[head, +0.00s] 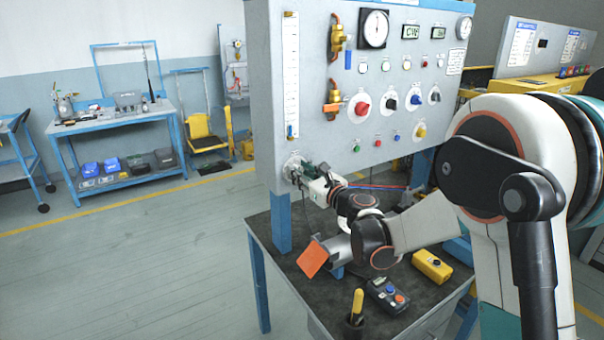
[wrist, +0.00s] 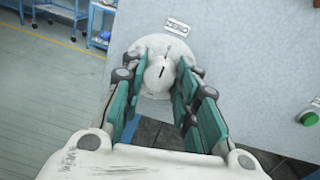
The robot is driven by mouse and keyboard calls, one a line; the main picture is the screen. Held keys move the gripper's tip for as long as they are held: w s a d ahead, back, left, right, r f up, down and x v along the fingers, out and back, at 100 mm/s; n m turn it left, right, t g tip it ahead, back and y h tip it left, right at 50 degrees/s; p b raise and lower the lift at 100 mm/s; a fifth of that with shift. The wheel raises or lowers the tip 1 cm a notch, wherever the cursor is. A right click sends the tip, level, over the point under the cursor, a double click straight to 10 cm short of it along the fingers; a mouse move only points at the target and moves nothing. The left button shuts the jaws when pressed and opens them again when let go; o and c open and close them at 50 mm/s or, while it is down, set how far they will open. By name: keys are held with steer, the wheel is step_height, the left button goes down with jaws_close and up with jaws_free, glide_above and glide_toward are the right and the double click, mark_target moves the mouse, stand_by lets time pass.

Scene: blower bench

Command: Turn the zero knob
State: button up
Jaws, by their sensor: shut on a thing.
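The zero knob (wrist: 160,72) is a pale round knob with a dark pointer mark, on a round white dial plate on the grey panel. In the wrist view my gripper (wrist: 162,75) has its teal-padded fingers on both sides of the knob, shut on it. The pointer mark leans slightly to the right of upright. In the head view my gripper (head: 298,170) is at the panel's lower left corner, below the tall scale tube. There the fingers mostly hide the knob, and part of its dial plate (head: 291,163) shows.
The panel (head: 330,150) carries gauges, valves and several coloured knobs, including a red knob (head: 362,107), right of my gripper. The bench top (head: 300,290) below holds a yellow box (head: 432,266) and a handheld meter (head: 388,295). Open floor lies to the left.

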steer(key=shift+n, duration=0.4)
steer(key=n, duration=1.1)
steer(key=shift+s+a+n+h, duration=0.15)
steer(key=shift+a+n+h, duration=0.05)
steer(key=shift+n+h, duration=0.2)
steer(key=o, duration=1.1)
